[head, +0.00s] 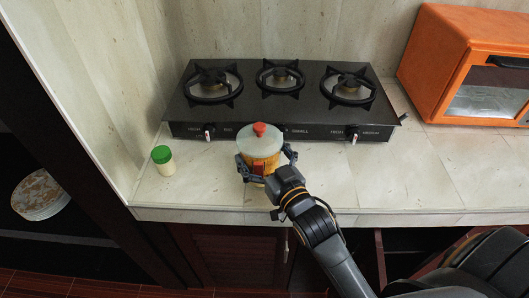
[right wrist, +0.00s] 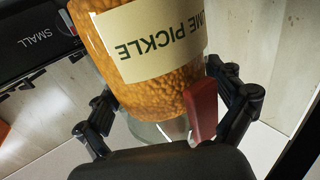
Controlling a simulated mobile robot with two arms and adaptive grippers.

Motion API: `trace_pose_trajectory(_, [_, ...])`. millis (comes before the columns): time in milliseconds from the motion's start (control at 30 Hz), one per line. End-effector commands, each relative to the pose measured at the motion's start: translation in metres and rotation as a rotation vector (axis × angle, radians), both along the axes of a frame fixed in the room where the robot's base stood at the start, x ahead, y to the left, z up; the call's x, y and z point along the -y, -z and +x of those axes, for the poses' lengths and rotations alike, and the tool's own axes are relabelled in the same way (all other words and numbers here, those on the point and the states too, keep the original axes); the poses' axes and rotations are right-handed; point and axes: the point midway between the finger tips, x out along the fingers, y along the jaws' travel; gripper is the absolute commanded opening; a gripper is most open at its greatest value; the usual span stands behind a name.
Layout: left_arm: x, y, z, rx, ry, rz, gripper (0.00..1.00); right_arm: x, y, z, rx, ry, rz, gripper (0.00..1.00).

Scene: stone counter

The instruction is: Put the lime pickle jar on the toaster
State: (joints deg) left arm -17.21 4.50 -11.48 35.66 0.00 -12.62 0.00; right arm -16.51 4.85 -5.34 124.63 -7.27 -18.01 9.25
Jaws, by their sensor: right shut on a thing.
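The lime pickle jar (head: 259,155) is orange-brown with a pale lid and a red knob; it is in front of the stove, near the counter's front edge. In the right wrist view the jar (right wrist: 150,50) shows a cream label reading "ME PICKLE", upside down. My right gripper (head: 267,168) is shut on the jar, one finger on each side. I cannot tell whether the jar's base touches the counter. The toaster (head: 438,62) is an orange box with a glass front at the back right, apart from the jar. My left gripper is not in view.
A black stove (head: 290,118) with several burners stands along the back wall, behind the jar. A small green-capped jar (head: 163,161) stands to the left. The counter (head: 430,170) is clear in front of the toaster. A wall bounds the left side.

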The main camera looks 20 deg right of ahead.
Motion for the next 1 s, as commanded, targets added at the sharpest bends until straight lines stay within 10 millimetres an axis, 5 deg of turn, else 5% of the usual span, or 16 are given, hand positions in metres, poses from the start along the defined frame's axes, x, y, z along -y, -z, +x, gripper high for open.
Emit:
trace_pose_trajectory(533, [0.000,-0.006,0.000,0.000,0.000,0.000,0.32,0.002,0.039,0.014,0.011,-0.001,0.001,0.31])
trace_pose_trajectory(967, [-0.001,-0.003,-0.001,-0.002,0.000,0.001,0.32,0.002,0.046,0.014,0.012,-0.001,0.001,0.31])
trace_pose_trajectory(1000, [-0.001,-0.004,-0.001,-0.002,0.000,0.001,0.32,0.003,0.050,0.013,0.000,0.000,0.000,1.00])
